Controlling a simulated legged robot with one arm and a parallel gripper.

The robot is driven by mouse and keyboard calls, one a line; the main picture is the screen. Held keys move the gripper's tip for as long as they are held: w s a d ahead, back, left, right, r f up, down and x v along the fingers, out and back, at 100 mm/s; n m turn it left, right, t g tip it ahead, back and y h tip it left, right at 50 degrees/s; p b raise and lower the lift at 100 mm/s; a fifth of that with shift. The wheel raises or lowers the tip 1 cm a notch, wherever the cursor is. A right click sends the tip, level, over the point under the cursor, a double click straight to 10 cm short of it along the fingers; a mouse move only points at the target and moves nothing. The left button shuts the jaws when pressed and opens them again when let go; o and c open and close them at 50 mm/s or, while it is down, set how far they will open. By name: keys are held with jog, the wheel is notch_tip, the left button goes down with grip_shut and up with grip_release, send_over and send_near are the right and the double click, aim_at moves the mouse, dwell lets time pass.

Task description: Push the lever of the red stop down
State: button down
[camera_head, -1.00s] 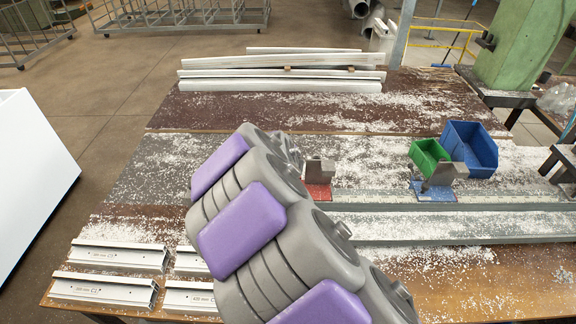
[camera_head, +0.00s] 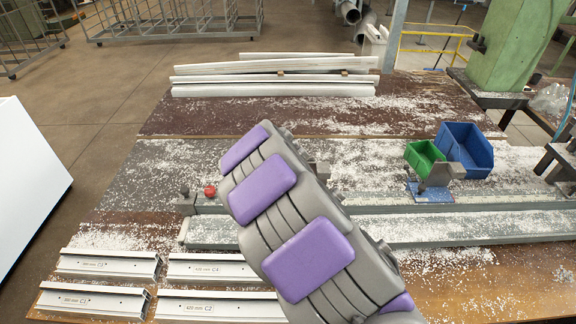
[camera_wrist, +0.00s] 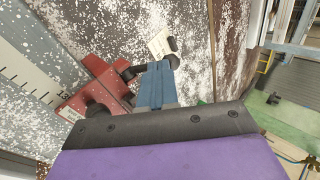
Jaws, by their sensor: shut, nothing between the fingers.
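The red stop (camera_wrist: 98,98) shows in the wrist view, left of my gripper, on a rail with a printed scale. A dark lever (camera_wrist: 129,73) reaches from it toward the blue fingers, and a dark round end shows just beyond them. I cannot tell whether the fingers touch the lever. My gripper (camera_wrist: 157,84) is shut and empty, right beside the red stop. In the head view my arm hides the gripper and most of the stop; only a grey upper piece (camera_head: 322,169) peeks out at the arm's right edge.
A blue stop (camera_head: 432,192) sits farther right on the rail (camera_head: 480,208). Green (camera_head: 423,157) and blue (camera_head: 466,150) bins stand behind it. A red knob (camera_head: 210,191) is at the rail's left end. White profiles (camera_head: 110,263) lie front left, others at the back.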

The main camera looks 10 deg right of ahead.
jog(key=shift+w+d+p, duration=0.1)
jog(key=shift+w+p, duration=0.4)
jog(key=shift+p, duration=0.1)
jog(key=shift+w+d+f+g+y+p, duration=0.2)
jog(key=shift+w+g+p, duration=0.35)
jog(key=shift+g, duration=0.4)
jog(key=shift+w+a+f+g+y+p, duration=0.15)
jog(key=shift+w+g+y+p, duration=0.15)
jog(key=shift+g+p, duration=0.5)
jog(key=shift+w+d+f+g+y+p, duration=0.2)
jog(key=shift+w+g+p, duration=0.3)
jog(key=shift+g, duration=0.55)
jog(key=shift+w+d+f+g+p, duration=0.1)
jog(key=shift+w+f+g+p, duration=0.4)
jog(key=shift+g, duration=0.4)
jog(key=shift+w+f, duration=0.15)
jog(key=shift+f, duration=0.05)
jog(key=shift+w+d+f, duration=0.1)
jog(key=shift+w+f, duration=0.15)
jog(key=shift+f, duration=0.15)
